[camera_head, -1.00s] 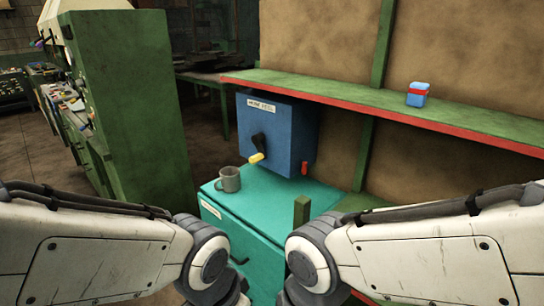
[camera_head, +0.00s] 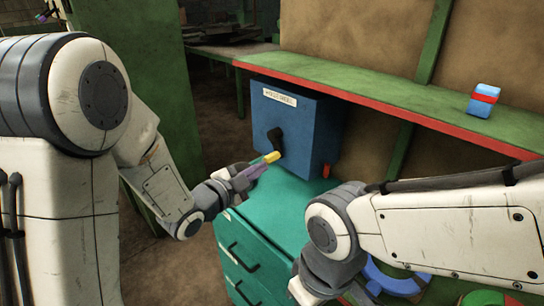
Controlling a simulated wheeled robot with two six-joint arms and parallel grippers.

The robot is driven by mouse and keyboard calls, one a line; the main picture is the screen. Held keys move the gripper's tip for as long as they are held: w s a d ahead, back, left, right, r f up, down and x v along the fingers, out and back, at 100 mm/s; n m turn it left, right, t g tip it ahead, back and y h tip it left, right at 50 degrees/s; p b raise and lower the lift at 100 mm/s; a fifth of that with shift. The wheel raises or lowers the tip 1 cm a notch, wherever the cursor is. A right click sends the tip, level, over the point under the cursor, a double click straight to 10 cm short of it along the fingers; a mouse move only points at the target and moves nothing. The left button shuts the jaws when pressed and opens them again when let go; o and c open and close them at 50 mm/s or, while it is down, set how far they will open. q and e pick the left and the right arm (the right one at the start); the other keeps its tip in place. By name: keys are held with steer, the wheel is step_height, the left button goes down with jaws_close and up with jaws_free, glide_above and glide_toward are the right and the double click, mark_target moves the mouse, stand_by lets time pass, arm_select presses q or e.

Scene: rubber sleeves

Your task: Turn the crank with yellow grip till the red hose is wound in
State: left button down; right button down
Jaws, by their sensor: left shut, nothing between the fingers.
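The blue hose reel box (camera_head: 300,125) stands on the teal drawer cabinet (camera_head: 275,208), with a white label on its front. Its black crank (camera_head: 275,139) carries a yellow grip (camera_head: 272,157) pointing down and left. A short red hose end (camera_head: 326,171) shows at the box's lower right side. My left gripper (camera_head: 256,171) is shut and empty, its fingertips right by the yellow grip; I cannot tell whether they touch it.
A green shelf with a red edge (camera_head: 400,112) runs behind the box and holds a blue and red block (camera_head: 483,101). A blue ring-shaped thing (camera_head: 392,282) lies at the lower right, near my right arm. A tall green cabinet (camera_head: 120,40) stands at the left.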

arm_select(q)
steer(key=w+d+f+p, duration=0.2)
steer(key=w+f+p, duration=0.1)
steer(key=w, duration=0.6)
steer(key=shift+w+d+f+p, duration=0.25)
steer(key=shift+d+f+p, duration=0.1)
steer(key=shift+f+p, duration=0.1)
